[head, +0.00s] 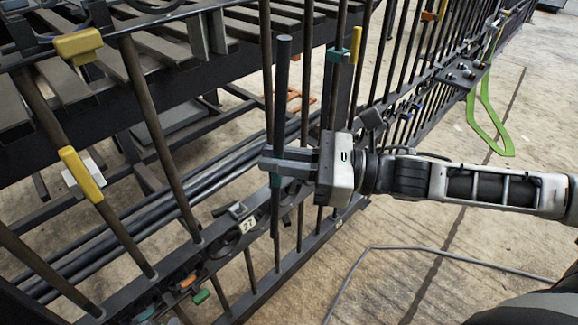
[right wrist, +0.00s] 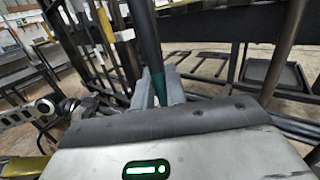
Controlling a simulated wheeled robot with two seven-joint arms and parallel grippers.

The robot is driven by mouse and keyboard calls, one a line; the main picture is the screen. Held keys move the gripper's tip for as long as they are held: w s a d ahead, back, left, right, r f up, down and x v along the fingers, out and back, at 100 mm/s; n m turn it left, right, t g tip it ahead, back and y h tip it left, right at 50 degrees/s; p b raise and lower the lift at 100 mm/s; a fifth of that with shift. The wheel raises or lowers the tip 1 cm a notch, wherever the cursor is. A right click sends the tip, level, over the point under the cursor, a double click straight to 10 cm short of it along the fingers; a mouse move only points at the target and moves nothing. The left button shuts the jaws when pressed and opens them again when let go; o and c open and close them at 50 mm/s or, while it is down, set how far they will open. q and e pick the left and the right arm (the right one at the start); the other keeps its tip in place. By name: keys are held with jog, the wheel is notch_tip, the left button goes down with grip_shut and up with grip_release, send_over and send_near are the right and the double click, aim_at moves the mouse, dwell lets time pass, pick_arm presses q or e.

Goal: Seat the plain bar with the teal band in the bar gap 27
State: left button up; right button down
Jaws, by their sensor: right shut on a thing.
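The plain dark bar (head: 282,85) stands nearly upright, with its teal band (head: 275,181) just below my right gripper (head: 268,159). That gripper is shut on the bar. In the right wrist view, the bar (right wrist: 146,38) rises between the gripper fingers (right wrist: 159,90), with the teal band (right wrist: 157,88) between them. A small white number plate (head: 247,224), seemingly 27, sits on the lower rail (head: 290,262), left of the bar's lower part. I cannot tell whether the bar's lower end touches the rail. My left gripper is not in view.
Fixed gate bars (head: 160,140) stand on both sides of the held bar. Yellow pieces (head: 82,174) sit on bars at left. A green loop (head: 488,120) hangs at right. A grey cable (head: 440,253) lies on the otherwise open floor at lower right.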

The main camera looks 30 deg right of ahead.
pick_arm(q)
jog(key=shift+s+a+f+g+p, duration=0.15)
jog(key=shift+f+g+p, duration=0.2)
jog(key=shift+p, duration=0.25)
pick_arm(e)
jog(key=w+a, duration=0.4)
jog(key=w, duration=0.7)
jog(key=shift+f, duration=0.15)
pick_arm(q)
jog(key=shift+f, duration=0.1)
pick_arm(e)
jog(key=shift+w+a, duration=0.1)
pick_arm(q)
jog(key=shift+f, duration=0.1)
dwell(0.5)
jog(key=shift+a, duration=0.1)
pick_arm(e)
jog(key=shift+f, duration=0.1)
